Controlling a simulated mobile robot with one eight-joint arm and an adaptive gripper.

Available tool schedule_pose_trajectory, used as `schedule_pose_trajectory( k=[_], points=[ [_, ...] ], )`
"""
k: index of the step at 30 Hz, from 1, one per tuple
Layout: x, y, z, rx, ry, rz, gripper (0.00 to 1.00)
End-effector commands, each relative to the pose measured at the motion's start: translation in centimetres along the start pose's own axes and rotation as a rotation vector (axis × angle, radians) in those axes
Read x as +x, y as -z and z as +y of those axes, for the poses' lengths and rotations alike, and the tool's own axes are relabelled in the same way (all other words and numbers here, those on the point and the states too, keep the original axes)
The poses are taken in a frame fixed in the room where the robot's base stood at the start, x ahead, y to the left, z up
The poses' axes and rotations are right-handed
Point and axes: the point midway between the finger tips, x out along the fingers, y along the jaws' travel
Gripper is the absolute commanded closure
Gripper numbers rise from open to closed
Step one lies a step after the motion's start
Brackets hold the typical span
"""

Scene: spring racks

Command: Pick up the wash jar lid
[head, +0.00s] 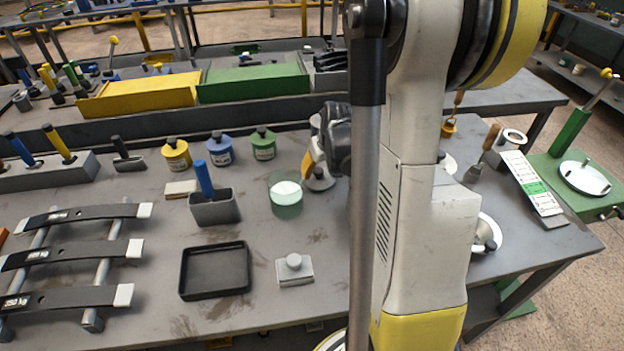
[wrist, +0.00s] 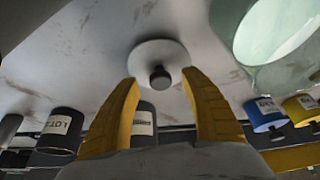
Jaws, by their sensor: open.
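The wash jar lid is a pale round disc (wrist: 152,51) with a dark knob at its centre, lying flat on the grey bench. In the head view the lid (head: 320,184) shows beside the glass jar, partly hidden by my gripper. My gripper (wrist: 160,81) is open, and its two yellow fingers appear on either side of the knob with gaps on both sides. In the head view my gripper (head: 314,163) is just above the lid. The clear greenish jar (head: 286,203) with white contents stands open to the left of the lid.
Yellow (head: 176,155), blue (head: 220,150) and green (head: 263,145) lidded jars stand behind. A black tray (head: 214,293), a grey block with a knob (head: 295,272) and a brush holder (head: 214,209) are nearby. My arm hides part of the bench.

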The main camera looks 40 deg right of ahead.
Motion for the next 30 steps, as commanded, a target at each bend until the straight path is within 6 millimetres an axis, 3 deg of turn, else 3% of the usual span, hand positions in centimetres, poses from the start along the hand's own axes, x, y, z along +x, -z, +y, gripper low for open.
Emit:
schedule_pose_trajectory(
  k=[2, 9, 14, 15, 30],
  points=[
    [1.17, -0.75, 0.31, 0.002, -0.001, 0.0, 0.47],
    [1.02, -0.74, 0.37, 0.002, -0.001, 0.0, 0.47],
    [1.02, -0.72, 0.36, 0.001, 0.0, 0.0, 0.94],
    [1.02, -0.72, 0.35, 0.001, 0.0, 0.0, 1.0],
    [0.61, -0.37, 0.22, 0.0, 0.0, 0.0, 1.0]
  ],
)
